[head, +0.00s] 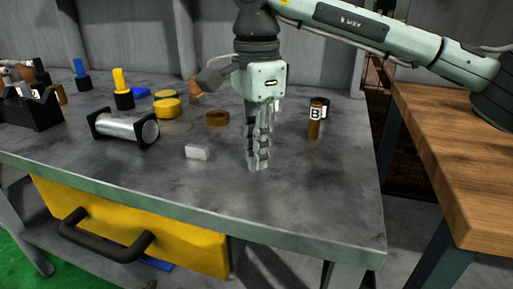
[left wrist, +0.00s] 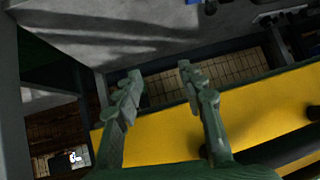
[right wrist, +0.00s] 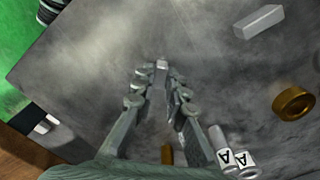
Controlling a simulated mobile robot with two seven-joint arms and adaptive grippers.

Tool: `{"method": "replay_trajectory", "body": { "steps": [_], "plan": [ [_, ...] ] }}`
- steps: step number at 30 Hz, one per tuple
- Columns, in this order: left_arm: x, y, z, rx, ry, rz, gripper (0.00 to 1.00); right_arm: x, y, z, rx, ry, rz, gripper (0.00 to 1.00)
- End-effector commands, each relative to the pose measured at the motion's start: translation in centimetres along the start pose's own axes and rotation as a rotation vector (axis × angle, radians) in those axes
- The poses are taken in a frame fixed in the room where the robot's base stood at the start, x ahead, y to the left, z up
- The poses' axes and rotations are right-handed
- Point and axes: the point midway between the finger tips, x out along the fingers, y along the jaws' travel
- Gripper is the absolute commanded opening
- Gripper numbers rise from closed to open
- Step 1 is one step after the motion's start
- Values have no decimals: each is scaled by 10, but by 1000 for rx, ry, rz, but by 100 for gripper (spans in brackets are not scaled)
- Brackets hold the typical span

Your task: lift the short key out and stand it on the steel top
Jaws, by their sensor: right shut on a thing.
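My right gripper (head: 257,166) points straight down over the front right of the steel top (head: 210,182). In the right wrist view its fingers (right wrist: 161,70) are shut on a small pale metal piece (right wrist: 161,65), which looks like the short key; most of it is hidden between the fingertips. Whether it touches the top I cannot tell. A pale grey block (head: 197,152) lies to the left of the gripper, apart from it, and also shows in the right wrist view (right wrist: 259,21). My left gripper (left wrist: 158,71) is open and empty, above the yellow drawer (left wrist: 165,132).
Yellow and blue pieces are further back. The drawer's black handle (head: 107,247) sticks out in front. The front right top is clear.

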Motion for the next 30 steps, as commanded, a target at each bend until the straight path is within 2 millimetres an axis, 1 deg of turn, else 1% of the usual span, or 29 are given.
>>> {"method": "replay_trajectory", "body": {
  "steps": [2, 3, 8, 9, 17, 20, 23, 30],
  "plan": [
    [1, 0, 2, 0, 0, 0, 40, 2, 0, 0, 0, 0, 0, 0],
    [1, 0, 1, 0, 0, 0, 40, 2, 0, 0, 0, 0, 0, 15],
    [1, 0, 1, 0, 0, 0, 40, 2, 0, 0, 0, 0, 0, 34],
    [1, 0, 1, 0, 0, 0, 40, 2, 0, 0, 0, 0, 0, 36],
    [1, 0, 1, 0, 0, 0, 40, 1, 0, 0, 0, 0, 0, 36],
    [1, 0, 1, 0, 0, 0, 40, -4, 0, 0, 1, 0, 0, 36],
    [1, 0, 1, 0, 0, 0, 40, -18, -1, 0, 1, 0, -3, 36],
    [1, 0, 1, 0, 0, 0, 40, -70, 0, 0, 1, 0, -3, 36]
  ]
}}
